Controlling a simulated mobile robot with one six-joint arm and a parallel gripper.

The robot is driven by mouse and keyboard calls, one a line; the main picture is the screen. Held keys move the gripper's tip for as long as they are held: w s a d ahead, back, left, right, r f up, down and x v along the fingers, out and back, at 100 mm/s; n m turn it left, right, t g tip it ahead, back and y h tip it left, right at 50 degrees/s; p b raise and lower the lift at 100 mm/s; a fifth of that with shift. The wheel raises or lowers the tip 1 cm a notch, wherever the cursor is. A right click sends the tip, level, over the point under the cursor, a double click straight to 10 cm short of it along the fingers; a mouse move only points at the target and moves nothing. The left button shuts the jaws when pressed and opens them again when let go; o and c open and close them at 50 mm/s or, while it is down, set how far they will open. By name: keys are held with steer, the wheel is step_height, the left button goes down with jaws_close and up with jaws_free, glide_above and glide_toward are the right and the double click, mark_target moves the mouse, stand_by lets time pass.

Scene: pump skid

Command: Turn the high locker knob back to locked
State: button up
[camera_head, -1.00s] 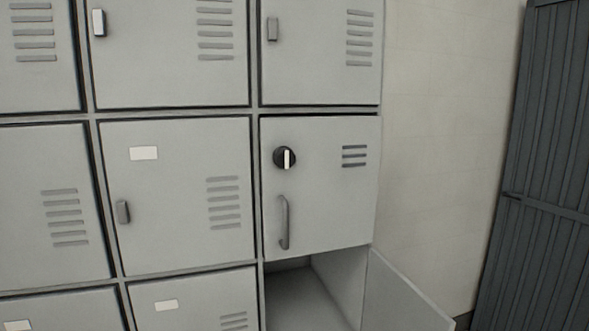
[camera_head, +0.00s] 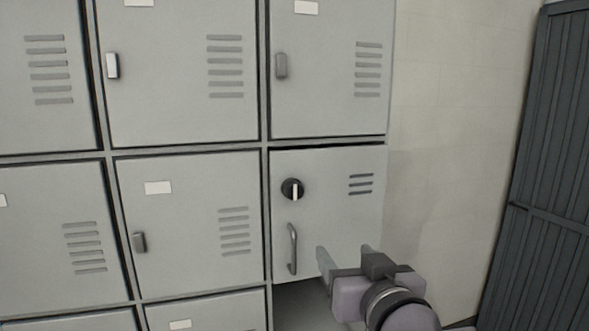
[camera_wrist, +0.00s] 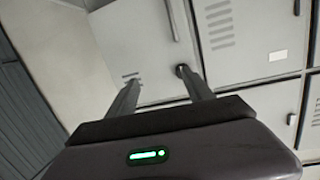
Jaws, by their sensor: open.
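The locker knob (camera_head: 292,189) is a round black dial with a pale upright bar, on the upper left of a grey locker door (camera_head: 335,225). The bar stands roughly vertical. A vertical bar handle (camera_head: 292,249) sits below it. My gripper (camera_head: 344,254) is open and empty, in front of the door's lower right, below and right of the knob. In the wrist view my open fingers (camera_wrist: 160,92) point toward the locker fronts, and the dark knob (camera_wrist: 182,70) shows near the tip of the right finger. I cannot tell any contact there.
Closed grey lockers with small latches surround this door. An open compartment (camera_head: 300,305) lies below it, partly hidden by my gripper. A pale wall (camera_head: 440,150) and a dark ribbed panel (camera_head: 550,160) stand to the right.

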steer(key=n+t+y, duration=0.1)
steer(key=n+y, duration=0.1)
glide_toward(295, 190)
steer(key=x, duration=0.8)
steer(key=shift+w, duration=0.3)
